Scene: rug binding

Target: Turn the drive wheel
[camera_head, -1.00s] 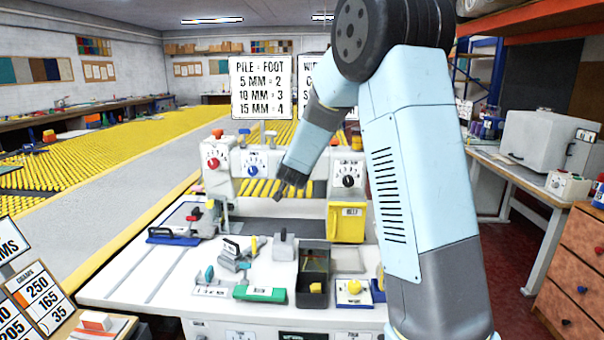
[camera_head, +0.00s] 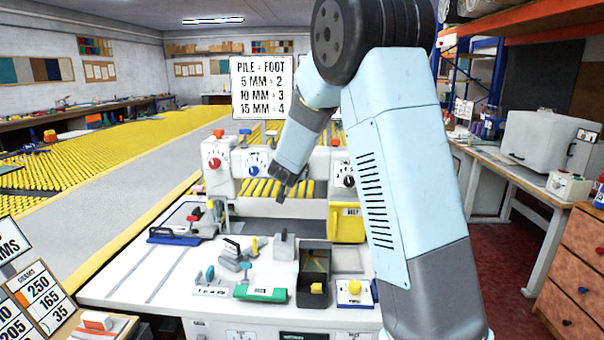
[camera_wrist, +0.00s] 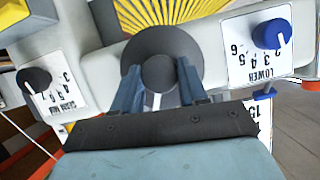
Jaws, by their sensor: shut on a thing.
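The drive wheel, a dark grey round disc (camera_wrist: 161,38) with a raised round hub, fills the middle of the wrist view. My gripper (camera_wrist: 160,76) has one finger on each side of the hub and is shut on it. A white line shows below the hub, between the fingers. In the head view my gripper (camera_head: 281,195) is at the front of the white machine (camera_head: 223,186), just above its bed. My gripper hides most of the wheel there, so its turn angle cannot be told from that view.
A blue knob (camera_wrist: 270,34) on a dial plate marked LOWER and a black knob (camera_wrist: 36,79) flank the wheel. A red knob (camera_head: 214,162) is at the machine's left. A yellow bin (camera_head: 346,222), a dark tray (camera_head: 314,262) and small tools crowd the white table.

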